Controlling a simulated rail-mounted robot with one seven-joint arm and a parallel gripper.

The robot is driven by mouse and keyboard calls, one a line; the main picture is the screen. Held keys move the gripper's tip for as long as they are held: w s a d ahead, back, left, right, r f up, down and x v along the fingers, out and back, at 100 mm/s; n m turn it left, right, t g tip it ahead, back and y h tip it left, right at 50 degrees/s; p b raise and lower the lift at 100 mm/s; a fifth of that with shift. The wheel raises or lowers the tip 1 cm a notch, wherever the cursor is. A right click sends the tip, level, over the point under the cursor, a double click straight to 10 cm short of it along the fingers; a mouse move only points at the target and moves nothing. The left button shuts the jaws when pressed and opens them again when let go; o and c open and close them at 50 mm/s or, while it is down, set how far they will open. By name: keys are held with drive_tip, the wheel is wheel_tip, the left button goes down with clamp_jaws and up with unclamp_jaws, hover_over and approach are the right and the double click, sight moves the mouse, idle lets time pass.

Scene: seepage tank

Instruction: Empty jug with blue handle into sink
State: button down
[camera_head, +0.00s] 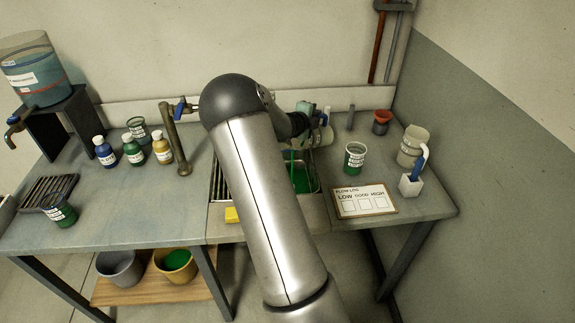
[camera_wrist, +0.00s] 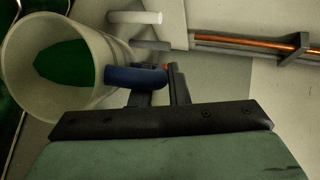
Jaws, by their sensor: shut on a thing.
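The jug with the blue handle (camera_wrist: 103,88) is pale and translucent. In the wrist view its mouth faces me and a dark green patch (camera_wrist: 65,65) shows inside; I cannot tell how deep it is. My gripper (camera_wrist: 160,85) is shut on the jug's blue handle (camera_wrist: 135,77). In the head view the jug (camera_head: 318,138) is tilted above the back of the sink, partly hidden by my arm, and my gripper (camera_head: 308,122) is mostly hidden. The sink (camera_head: 318,182) has green in its basin, beside a ribbed drainer.
Right of the sink stand a green-filled cup (camera_head: 355,158), a flow log board (camera_head: 364,201), another jug (camera_head: 414,145), a white holder with a blue-handled tool (camera_head: 411,184) and a red funnel (camera_head: 381,122). A tap (camera_head: 175,140) and several bottles stand left. A yellow sponge (camera_head: 232,215) lies in front.

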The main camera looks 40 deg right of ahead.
drive_tip(key=shift+a+f+b, duration=0.1)
drive_tip(key=shift+a+b, duration=0.1)
drive_tip(key=shift+b, duration=0.1)
drive_tip(key=shift+a+h+b, duration=0.3)
drive_tip(key=shift+a+b, duration=0.1)
drive_tip(key=shift+b, duration=0.05)
drive_tip(key=shift+a, duration=0.1)
drive_tip(key=shift+w+a+f+h+b, duration=0.1)
drive_tip(key=shift+a+h+b, duration=0.25)
drive_tip(key=shift+b, duration=0.25)
drive_tip(key=shift+a, duration=0.15)
drive_tip(key=shift+a+f+n+h+b, duration=0.25)
drive_tip(key=shift+a+n+h+b, duration=0.25)
drive_tip(key=shift+b, duration=0.9)
drive_tip(key=shift+w+a+f+t+h+b, duration=0.1)
drive_tip(key=shift+a+f+t+h+b, duration=0.25)
drive_tip(key=shift+b, duration=0.6)
